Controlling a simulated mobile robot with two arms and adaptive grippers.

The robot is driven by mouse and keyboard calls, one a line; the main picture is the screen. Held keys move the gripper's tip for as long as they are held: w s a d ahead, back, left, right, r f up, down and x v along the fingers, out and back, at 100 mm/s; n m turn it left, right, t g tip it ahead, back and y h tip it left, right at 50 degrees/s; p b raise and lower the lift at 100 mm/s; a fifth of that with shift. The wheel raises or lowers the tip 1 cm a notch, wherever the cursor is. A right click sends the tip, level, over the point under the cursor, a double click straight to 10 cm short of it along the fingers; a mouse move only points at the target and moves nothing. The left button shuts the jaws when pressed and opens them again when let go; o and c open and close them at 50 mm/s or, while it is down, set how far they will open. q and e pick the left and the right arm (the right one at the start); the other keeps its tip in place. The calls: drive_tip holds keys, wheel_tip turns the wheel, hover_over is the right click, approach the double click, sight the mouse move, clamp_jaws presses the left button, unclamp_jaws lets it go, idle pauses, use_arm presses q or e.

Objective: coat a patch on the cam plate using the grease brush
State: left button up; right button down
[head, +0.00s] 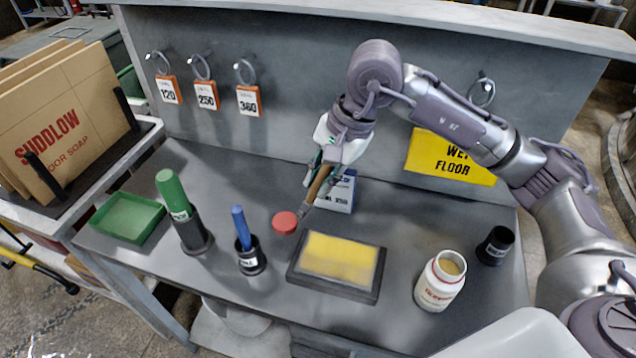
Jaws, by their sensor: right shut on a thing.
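My right gripper (328,165) is shut on the brown handle of the grease brush (319,187). The brush is tilted, its lower end pointing down and left, close beside a round red disc (285,222). I cannot tell if they touch. The cam plate seems to be the dark-framed slab (375,287) with a yellow top face, lying at the front middle of the bench; the brush is behind it and apart from it. An open white jar (437,288) with red lettering and yellowish contents stands to its right. My left gripper is not in view.
A green-handled tool (173,195) and a blue-handled one (240,229) stand in dark holders. A green tray (127,217) is at left, a black cup (495,246) at right. A blue-and-white box (341,196) stands behind the brush. Tags hang on the back panel (290,80).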

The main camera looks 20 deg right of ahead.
sight(320, 170)
drive_tip(key=shift+w+a+r+p, duration=0.15)
drive_tip(key=shift+r+p, duration=0.2)
drive_tip(key=shift+r, duration=0.6)
drive_tip(key=shift+r+p, duration=0.3)
drive_tip(key=shift+r, duration=0.4)
